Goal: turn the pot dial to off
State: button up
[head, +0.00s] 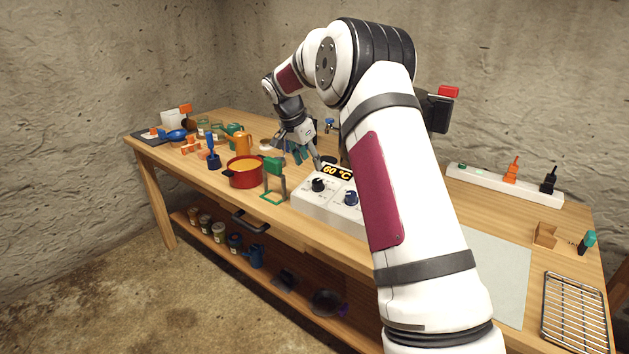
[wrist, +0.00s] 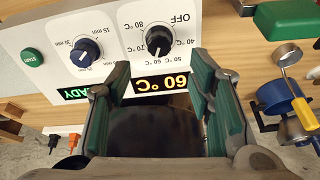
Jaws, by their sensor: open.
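The pot dial is a black knob (wrist: 160,40) on the white control panel (wrist: 120,35), upside down in the wrist view. Its white pointer line is toward the 60 °C mark, apart from the OFF label. The display (wrist: 162,83) reads 60 °C. In the head view the black knob (head: 318,185) sits on the sloped front of the white control box (head: 312,202). My gripper (wrist: 160,78) is open, its green-padded fingers apart, with the knob seen beyond the tips, not between them. In the head view my gripper (head: 303,157) hangs just behind the box.
A blue timer knob (wrist: 87,52) and a green START button (wrist: 32,57) share the panel. A red pot (head: 245,178) and a green stand (head: 274,182) are left of the box. A white power strip (head: 490,181) lies at the back right.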

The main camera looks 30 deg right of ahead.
aim_at(317, 181)
jog(key=x, duration=0.9)
jog(key=shift+s, duration=0.1)
grip_shut()
